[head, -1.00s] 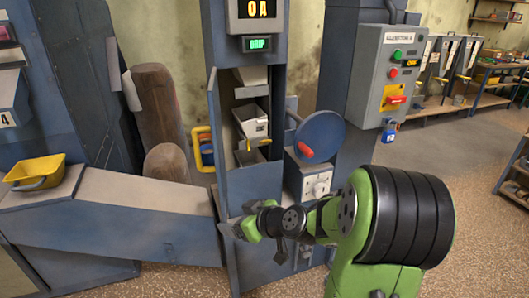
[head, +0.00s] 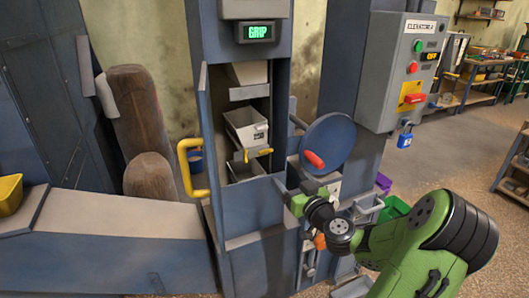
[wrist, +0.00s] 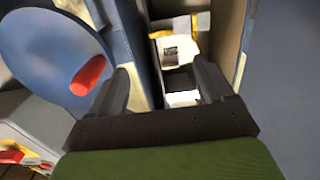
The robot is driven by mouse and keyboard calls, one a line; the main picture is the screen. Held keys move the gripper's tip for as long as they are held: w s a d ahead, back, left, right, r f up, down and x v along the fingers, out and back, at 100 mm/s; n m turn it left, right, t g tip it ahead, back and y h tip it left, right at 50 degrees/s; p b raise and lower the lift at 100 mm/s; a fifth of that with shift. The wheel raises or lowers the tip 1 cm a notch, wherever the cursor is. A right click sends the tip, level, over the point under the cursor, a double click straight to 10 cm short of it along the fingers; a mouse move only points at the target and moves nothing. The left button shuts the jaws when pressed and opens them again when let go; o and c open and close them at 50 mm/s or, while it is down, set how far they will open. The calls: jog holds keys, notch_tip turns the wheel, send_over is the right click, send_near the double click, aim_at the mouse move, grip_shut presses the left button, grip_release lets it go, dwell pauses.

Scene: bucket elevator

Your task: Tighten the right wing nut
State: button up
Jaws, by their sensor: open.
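A grey bucket (head: 246,127) hangs inside the open shaft of the elevator column. Two small yellow parts that look like wing nuts are at its lower front: the right one (head: 263,152) lies sideways, and the left one (head: 246,155) points up. In the wrist view the bucket's white label (wrist: 171,51) and a yellow part (wrist: 195,28) show beyond the fingers; I cannot tell which wing nut that is. My gripper (wrist: 163,78) is open and empty, facing the shaft. In the head view my gripper (head: 283,187) is right of and below the bucket, apart from it.
A blue handwheel (head: 328,142) with a red knob (head: 314,159) stands close beside my gripper on the right. A door with a yellow handle (head: 187,168) stands open at the shaft's left. A grey control box (head: 402,72) is further right. A green display (head: 258,32) reads GRIP.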

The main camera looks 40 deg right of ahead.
aim_at(267, 152)
jog(key=x, duration=1.5)
jog(key=shift+a, duration=0.1)
jog(key=shift+s, duration=0.1)
jog(key=shift+c, duration=0.5)
jog(key=c, duration=0.9)
